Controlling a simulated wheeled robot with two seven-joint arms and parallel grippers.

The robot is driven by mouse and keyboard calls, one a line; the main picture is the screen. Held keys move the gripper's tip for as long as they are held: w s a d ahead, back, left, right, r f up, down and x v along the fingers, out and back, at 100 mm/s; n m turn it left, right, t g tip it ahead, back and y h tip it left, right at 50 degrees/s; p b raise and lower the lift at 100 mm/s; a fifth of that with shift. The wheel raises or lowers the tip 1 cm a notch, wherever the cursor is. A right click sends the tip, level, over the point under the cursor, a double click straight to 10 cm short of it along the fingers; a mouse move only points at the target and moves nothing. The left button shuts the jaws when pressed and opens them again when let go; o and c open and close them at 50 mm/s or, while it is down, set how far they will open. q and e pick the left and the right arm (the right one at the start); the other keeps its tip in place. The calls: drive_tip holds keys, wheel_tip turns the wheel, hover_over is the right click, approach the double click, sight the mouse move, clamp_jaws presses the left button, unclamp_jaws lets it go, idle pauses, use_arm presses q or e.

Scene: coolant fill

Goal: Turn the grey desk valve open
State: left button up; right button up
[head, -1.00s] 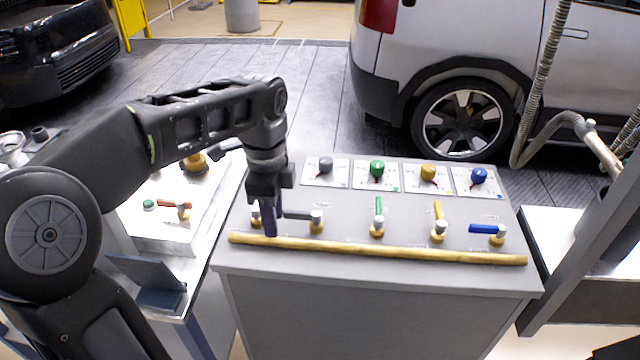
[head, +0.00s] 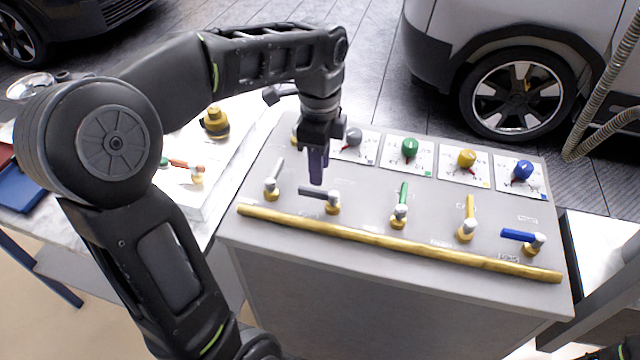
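The grey desk valve has a dark grey lever (head: 318,193) on a brass and silver body (head: 333,204), on the left part of the grey desk top. Its lever points left, roughly along the yellow rail. My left gripper (head: 317,181) points down at the lever, its fingertips just behind or above it. I cannot tell whether they touch it. The fingers overlap in this view, so their opening does not show.
A silver-levered valve (head: 275,178) stands close on the left. Green (head: 402,204), yellow (head: 468,218) and blue (head: 522,238) levered valves stand to the right. The yellow rail (head: 400,243) runs along the front edge. Coloured knobs on white plates line the back, including a grey one (head: 353,136).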

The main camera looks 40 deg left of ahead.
sight(320, 191)
use_arm(q)
wheel_tip(320, 191, down, 6)
drive_tip(key=shift+f, duration=0.2)
clamp_jaws()
idle(0.4)
idle(1.1)
